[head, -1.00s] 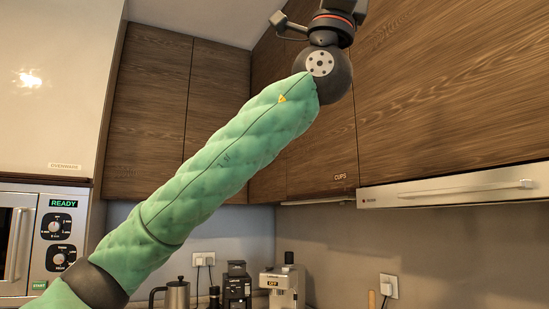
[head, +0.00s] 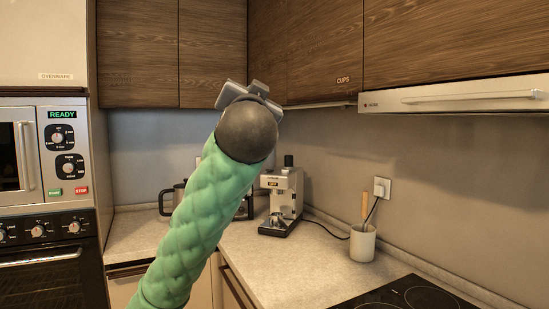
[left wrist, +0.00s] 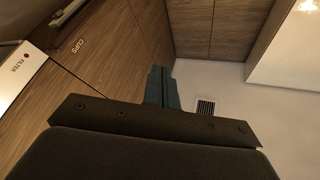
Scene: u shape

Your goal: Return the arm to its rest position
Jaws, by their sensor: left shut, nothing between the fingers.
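My left arm (head: 205,210) in its green sleeve rises from the bottom of the head view. Its dark wrist ball and left gripper (head: 252,92) stand in front of the back corner, just below the wall cupboards in the picture. In the left wrist view the two teal fingers (left wrist: 162,86) lie together, shut with nothing between them. They point up toward the cupboards and ceiling. My right gripper is not in view.
Wooden wall cupboards (head: 315,50) and a range hood (head: 455,95) hang above. A hob (head: 415,296) is at front right, an oven (head: 50,262) at left.

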